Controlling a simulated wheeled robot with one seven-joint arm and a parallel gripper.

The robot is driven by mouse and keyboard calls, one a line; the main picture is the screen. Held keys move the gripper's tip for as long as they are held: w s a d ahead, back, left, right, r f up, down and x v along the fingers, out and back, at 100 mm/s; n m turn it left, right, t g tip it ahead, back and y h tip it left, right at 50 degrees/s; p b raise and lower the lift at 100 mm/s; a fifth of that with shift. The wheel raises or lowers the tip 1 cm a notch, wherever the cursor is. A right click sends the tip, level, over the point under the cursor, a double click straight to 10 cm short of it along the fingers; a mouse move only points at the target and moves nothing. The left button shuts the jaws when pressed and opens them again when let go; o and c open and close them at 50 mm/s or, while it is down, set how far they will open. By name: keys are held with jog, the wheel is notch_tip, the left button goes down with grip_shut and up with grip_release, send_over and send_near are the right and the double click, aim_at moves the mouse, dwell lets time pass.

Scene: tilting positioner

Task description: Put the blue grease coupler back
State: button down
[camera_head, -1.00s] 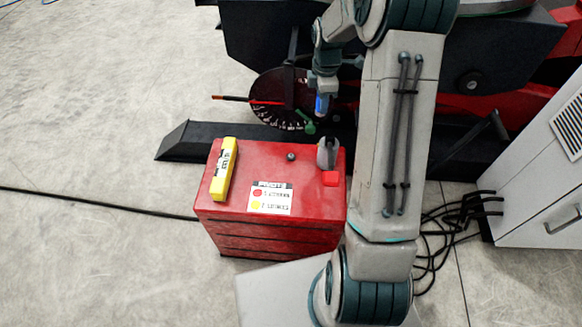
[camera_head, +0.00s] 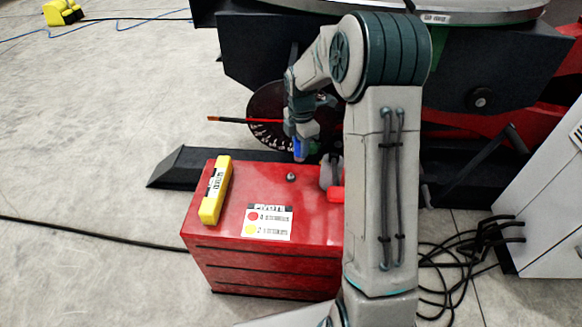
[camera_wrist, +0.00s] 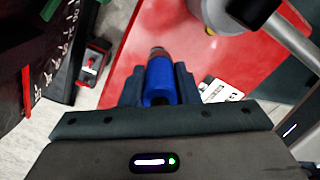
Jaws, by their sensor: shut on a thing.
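The blue grease coupler (camera_head: 300,148) is in my gripper (camera_head: 299,141), above or just behind the back edge of the red cabinet (camera_head: 240,262). In the wrist view the coupler (camera_wrist: 160,82) has a blue body and a metal tip pointing away from the palm. My gripper's dark fingers (camera_wrist: 159,84) are shut on it, one on each side. I cannot tell the exact gap between the coupler and the cabinet top. A small dark round knob (camera_head: 291,177) stands on the cabinet top, just in front of the coupler.
A yellow bar-shaped tool (camera_head: 215,190) and a white label card (camera_head: 267,222) lie on the cabinet top. A grey and red tool (camera_head: 334,180) stands at its right, partly behind my arm. The marked dark disc (camera_head: 265,105) with a red pointer is behind. Cables (camera_head: 450,260) lie right.

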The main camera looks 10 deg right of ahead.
jog(key=a+f, duration=0.2)
jog(key=shift+a+b, duration=0.35)
jog(key=shift+f+b, duration=0.9)
jog(key=shift+f, duration=0.95)
jog(key=shift+f, duration=0.1)
jog(key=shift+f, duration=0.4)
jog(key=shift+f, duration=0.1)
jog(key=c, duration=1.1)
grip_release()
